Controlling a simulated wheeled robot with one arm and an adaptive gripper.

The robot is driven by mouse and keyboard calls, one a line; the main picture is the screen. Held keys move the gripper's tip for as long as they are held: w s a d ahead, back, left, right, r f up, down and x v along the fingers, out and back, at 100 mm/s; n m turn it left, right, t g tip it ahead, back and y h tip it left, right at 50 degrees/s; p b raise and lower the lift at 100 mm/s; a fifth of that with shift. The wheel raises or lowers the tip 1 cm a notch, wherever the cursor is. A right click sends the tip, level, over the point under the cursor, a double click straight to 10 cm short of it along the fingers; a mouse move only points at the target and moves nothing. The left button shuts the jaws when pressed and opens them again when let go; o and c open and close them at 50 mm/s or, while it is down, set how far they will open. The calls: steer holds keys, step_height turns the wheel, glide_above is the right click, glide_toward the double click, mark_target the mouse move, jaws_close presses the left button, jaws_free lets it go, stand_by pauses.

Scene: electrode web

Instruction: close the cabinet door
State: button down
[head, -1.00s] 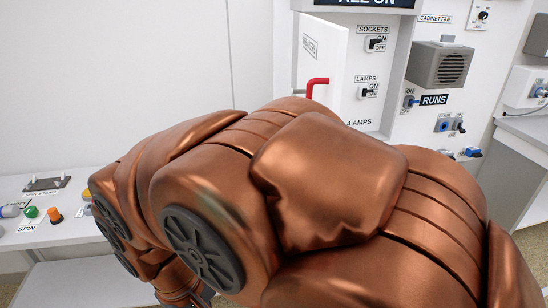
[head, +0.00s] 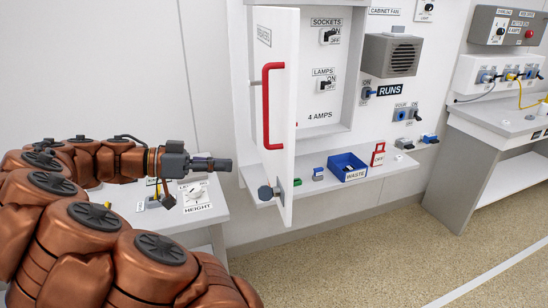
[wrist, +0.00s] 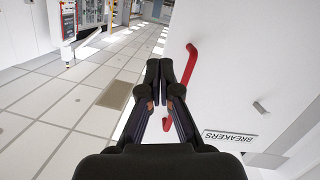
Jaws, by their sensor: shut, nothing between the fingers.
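The white cabinet door (head: 280,165) stands open in the head view, seen at a steep angle. My gripper (head: 230,164) is shut and empty, left of the door and below the handle in the head view, with a visible gap. Its closed fingers (wrist: 158,75) point up the wrist picture and hide part of the handle.
Inside the cabinet (head: 338,75) are SOCKETS and LAMPS switches. On the shelf below are a blue WASTE bin (head: 347,168) and a red tag-like item (head: 378,154). A low bench (head: 200,210) with a HEIGHT knob lies below my gripper. Floor at the right front is clear.

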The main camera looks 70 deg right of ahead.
steer(key=w+d+m+g+h, duration=0.1)
steer(key=w+d+m+g, duration=0.1)
steer(key=w+m, duration=0.1)
steer(key=p, duration=0.3)
glide_toward(285, 151)
steer(key=x, duration=0.5)
steer(key=shift+s+r, duration=0.2)
steer(key=shift+s, duration=0.3)
steer(key=shift+s+d+f+p, duration=0.1)
steer(key=shift+s+d+p, duration=0.2)
steer(key=shift+s+d, duration=0.25)
steer(key=shift+a, duration=0.1)
steer(key=shift+s, duration=0.1)
